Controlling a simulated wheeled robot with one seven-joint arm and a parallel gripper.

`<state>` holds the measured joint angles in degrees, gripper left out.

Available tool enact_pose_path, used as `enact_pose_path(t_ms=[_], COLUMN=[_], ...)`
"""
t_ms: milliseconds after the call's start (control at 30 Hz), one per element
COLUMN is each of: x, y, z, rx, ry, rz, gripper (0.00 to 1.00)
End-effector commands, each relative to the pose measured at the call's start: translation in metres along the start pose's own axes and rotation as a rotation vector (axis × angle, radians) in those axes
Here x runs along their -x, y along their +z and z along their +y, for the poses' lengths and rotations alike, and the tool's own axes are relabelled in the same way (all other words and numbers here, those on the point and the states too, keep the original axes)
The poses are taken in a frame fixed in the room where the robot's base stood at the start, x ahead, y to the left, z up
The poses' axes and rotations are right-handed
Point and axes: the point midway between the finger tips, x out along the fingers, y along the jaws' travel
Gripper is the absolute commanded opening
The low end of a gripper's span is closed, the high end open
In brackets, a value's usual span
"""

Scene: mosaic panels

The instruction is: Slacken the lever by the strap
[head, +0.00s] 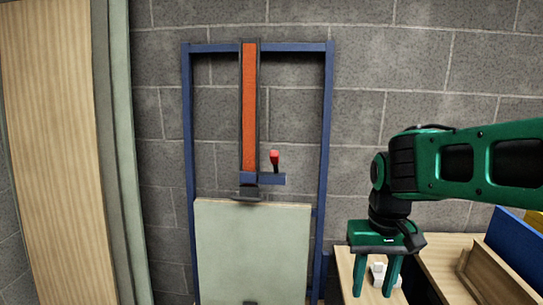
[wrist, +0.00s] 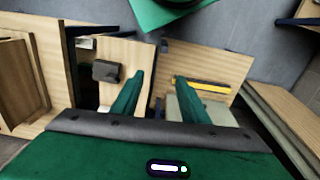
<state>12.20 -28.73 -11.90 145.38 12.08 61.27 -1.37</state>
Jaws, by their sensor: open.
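The strap (head: 249,110) is a vertical orange band in a dark channel, at the middle of a blue frame (head: 329,130) against the block wall. The lever (head: 274,158) has a red tip and stands upright on a small blue bracket (head: 270,179), just right of the strap's lower end. A pale green panel (head: 250,245) is below the strap, in the lower part of the frame. My gripper (head: 373,288) is to the right of and below the lever, well apart from it, fingers pointing down, open and empty. The wrist view also shows its spread fingers (wrist: 158,84); I cannot make out the lever there.
Wooden worktops (head: 440,255) are at the lower right, with a small white object (head: 378,271) behind my fingers. A blue bin (head: 515,240) stands at the far right. A tall wooden board (head: 55,150) is at the left. The space before the lever looks clear.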

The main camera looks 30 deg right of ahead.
Motion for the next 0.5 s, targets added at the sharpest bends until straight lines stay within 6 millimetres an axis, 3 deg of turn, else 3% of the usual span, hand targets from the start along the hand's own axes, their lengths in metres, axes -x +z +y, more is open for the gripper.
enact_pose_path(t_ms=[167,267,500], x=[0.051,0.094,0.187], y=[-0.074,-0.128,-0.233], z=[-0.007,-0.025,-0.103], rx=[-0.001,-0.002,-0.012], ry=[0.06,0.091,0.103], rz=[0.071,0.133,0.271], gripper=[0.41,0.41,0.41])
